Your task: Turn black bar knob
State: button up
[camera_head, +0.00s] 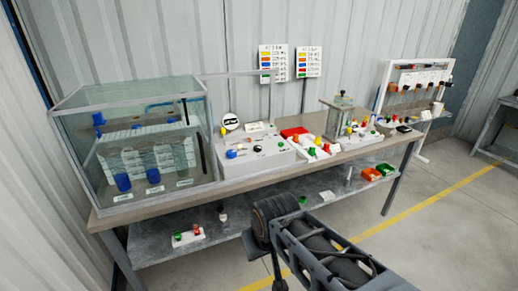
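A small dark knob (257,148) sits on the front of a white control box (262,162) on the workbench, left of the bench's middle. It is too small to tell whether it is a bar knob or which way it points. A blue knob (232,154) is to its left on the same box. My dark arm reaches up from the bottom right, its joint in front of the bench's lower shelf. My gripper's fingers cannot be made out in this view.
A glass case (95,115) with blue parts fills the bench's left end. Red and green parts, a clear-walled unit (338,118) and a tool rack (418,80) stand to the right. The lower shelf (160,245) holds small items. The floor at right is clear.

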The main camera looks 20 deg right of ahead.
aim_at(257, 148)
jog(key=k, duration=1.2)
jog(key=z, duration=0.6)
jog(key=i, duration=0.7)
jog(key=z, duration=0.5)
jog(key=i, duration=0.95)
jog(key=u, duration=1)
jog(key=i, duration=0.85)
jog(key=u, duration=0.95)
